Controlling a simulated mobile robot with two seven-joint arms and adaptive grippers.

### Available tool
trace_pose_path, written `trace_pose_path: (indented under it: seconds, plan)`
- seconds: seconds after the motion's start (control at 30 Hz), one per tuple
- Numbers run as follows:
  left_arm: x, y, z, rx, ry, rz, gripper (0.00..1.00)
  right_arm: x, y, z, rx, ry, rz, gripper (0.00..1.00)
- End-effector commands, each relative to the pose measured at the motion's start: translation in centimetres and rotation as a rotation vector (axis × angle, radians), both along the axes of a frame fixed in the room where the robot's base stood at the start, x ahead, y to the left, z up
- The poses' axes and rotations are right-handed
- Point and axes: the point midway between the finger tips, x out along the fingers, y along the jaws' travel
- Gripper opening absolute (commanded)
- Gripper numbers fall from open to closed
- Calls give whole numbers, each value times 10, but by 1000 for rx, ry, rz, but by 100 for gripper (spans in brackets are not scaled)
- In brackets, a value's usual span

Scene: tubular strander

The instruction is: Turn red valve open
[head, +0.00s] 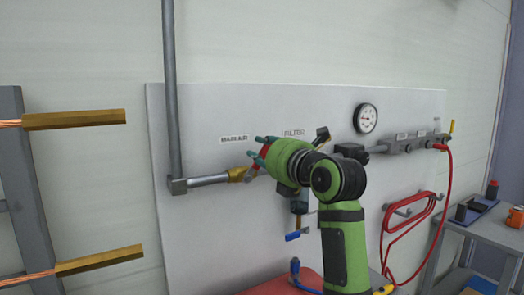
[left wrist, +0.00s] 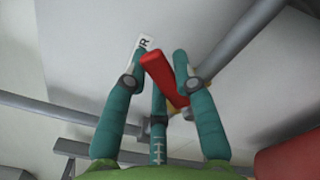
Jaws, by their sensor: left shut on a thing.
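The red valve's handle (left wrist: 163,78) is a red bar between the teal fingers of my left gripper (left wrist: 160,68) in the left wrist view. The fingers are shut on it. In the head view my left gripper (head: 258,152) is at the pipe on the wall panel, and its green body hides most of the valve. A brass fitting (head: 238,175) shows at the end of the grey pipe, just below the fingers. The handle's exact angle to the pipe is hard to tell. My right gripper is not in view.
A round gauge (head: 366,118) and a manifold (head: 405,142) are to the right on the panel (head: 190,120). A red hose (head: 405,213) hangs below. A blue-handled valve (head: 293,237) is beneath my gripper. Brass-tipped rods (head: 75,119) stick out at left.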

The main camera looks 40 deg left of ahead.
Motion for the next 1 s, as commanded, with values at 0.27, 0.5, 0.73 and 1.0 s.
trace_pose_path:
  seconds: [0.27, 0.5, 0.73, 1.0]
  plan:
    - [0, 0, 1, 3, -2, 0, 53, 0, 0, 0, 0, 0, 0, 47]
    - [0, 0, 1, 2, -2, 0, 53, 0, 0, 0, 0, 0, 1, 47]
    - [-3, -17, 0, 2, -1, -4, 53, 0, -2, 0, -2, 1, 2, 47]
    - [-16, -59, 0, 3, -1, -3, 53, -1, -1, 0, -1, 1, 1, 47]
